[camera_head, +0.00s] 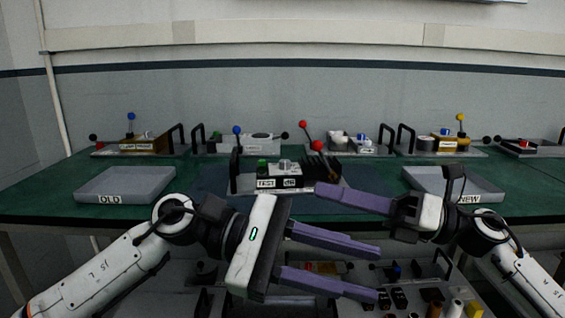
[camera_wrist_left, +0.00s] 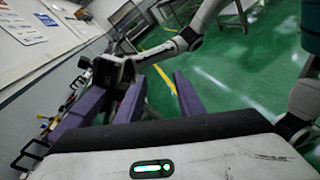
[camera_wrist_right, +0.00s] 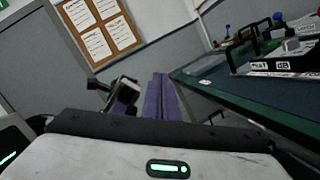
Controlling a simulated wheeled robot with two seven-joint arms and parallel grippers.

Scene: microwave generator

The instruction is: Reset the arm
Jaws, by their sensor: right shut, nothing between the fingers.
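My left gripper (camera_head: 379,275) comes in from the left in the head view. Its two purple fingers are wide apart, with nothing between them, in front of the table edge. My right gripper (camera_head: 318,190) comes in from the right, higher up, and its fingers point left. They are together and empty, and they also show closed in the right wrist view (camera_wrist_right: 159,78). I cannot tell the exact gap between the grippers.
A green table (camera_head: 200,177) carries a grey OLD tray (camera_head: 130,181) at left and a NEW tray (camera_head: 425,174) at right. A TEST fixture (camera_head: 267,183) stands at the centre. Several lever fixtures line the back. A lower shelf (camera_head: 190,295) holds small parts.

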